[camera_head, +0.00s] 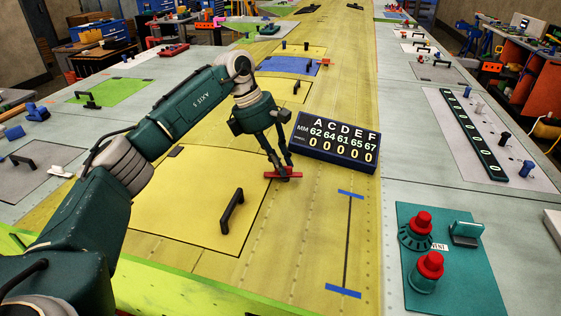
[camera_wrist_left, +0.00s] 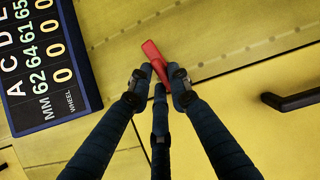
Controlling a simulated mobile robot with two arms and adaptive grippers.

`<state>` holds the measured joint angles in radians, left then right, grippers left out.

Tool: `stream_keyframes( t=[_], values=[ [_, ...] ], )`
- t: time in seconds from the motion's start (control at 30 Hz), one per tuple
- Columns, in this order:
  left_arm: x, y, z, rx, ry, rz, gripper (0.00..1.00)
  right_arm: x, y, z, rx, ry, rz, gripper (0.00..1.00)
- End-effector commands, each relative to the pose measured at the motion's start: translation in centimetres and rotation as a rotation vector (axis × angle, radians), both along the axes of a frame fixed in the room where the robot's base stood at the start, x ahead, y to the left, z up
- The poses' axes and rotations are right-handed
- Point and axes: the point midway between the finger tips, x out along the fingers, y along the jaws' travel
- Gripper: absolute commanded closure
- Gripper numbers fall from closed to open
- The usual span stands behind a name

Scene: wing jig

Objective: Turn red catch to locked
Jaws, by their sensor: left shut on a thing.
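The red catch (camera_head: 284,173) is a small red bar on the yellow wing skin, at the edge of a yellow panel (camera_head: 190,200) with a black handle. My left gripper (camera_head: 281,170) comes down over it from above, with its fingers closed around the catch. In the left wrist view the red catch (camera_wrist_left: 155,60) lies between the fingertips of my left gripper (camera_wrist_left: 158,85), and one end sticks out past them. The fingers hide part of it. I see no marking that tells its locked position. My right gripper is not in view.
A dark blue number board (camera_head: 337,144) stands close to the right of the left gripper. A black handle (camera_head: 231,211) rises from the panel in front. A teal plate with red knobs (camera_head: 430,264) is at the lower right.

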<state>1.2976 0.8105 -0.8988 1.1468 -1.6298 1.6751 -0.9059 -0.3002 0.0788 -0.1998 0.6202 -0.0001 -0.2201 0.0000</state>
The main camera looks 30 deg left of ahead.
Motion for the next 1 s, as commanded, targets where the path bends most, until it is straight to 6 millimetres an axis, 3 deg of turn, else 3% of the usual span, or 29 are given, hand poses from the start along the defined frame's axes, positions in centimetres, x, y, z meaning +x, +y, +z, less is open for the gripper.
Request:
stream_keyframes(
  t=[0.03, 1.0],
  values=[
    [0.32, -0.05, 0.72, -0.006, -0.014, -0.007, 1.00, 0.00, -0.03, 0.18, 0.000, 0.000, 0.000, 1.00],
    [0.42, -0.09, 0.65, -0.006, -0.013, -0.114, 1.00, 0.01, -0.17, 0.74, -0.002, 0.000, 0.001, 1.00]
  ],
)
